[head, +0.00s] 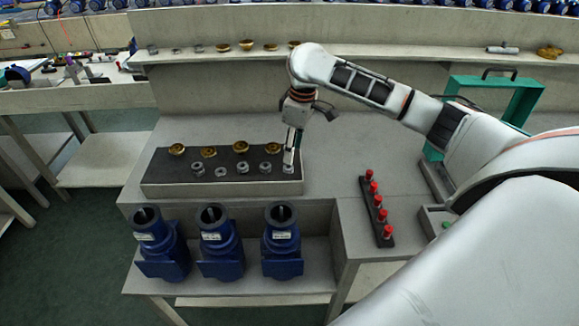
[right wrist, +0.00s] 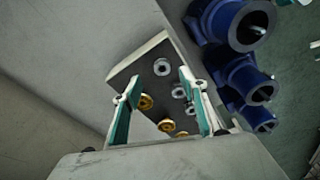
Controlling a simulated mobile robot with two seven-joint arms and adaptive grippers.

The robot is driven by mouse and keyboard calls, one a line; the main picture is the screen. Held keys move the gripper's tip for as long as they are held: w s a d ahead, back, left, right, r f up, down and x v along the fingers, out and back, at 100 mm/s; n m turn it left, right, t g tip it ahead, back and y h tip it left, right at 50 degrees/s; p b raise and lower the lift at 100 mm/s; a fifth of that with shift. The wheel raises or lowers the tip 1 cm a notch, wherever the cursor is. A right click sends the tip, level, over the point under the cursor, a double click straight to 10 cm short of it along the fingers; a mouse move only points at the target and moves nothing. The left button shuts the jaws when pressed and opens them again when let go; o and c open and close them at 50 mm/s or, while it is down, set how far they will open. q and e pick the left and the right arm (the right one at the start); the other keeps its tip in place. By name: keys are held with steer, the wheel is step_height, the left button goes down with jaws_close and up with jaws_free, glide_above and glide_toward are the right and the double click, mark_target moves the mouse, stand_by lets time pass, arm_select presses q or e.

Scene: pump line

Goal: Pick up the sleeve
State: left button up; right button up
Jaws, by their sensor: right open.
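Several small grey metal ring-shaped parts, which look like sleeves (head: 243,167), stand in a row on a dark-topped block (head: 165,183) on the bench. They also show in the right wrist view (right wrist: 161,67). My right gripper (head: 289,164) points down at the right end of the block, over the rightmost grey part, which it partly hides. In the right wrist view my right gripper (right wrist: 157,88) is open, with its two green-and-white fingers spread and nothing clamped between them. I cannot tell whether the fingertips touch a part. My left gripper is not in view.
Brass parts (head: 209,152) stand behind the grey row on the block. Blue pump housings (head: 220,240) stand on the lower shelf in front. A strip of red knobs (head: 378,208) and a green frame (head: 525,98) lie to the right. The bench between is clear.

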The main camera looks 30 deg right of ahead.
mark_target(289, 168)
steer(key=f, duration=0.4)
steer(key=a+f, duration=0.1)
steer(key=f, duration=0.1)
steer(key=shift+w, duration=0.3)
jaws_close()
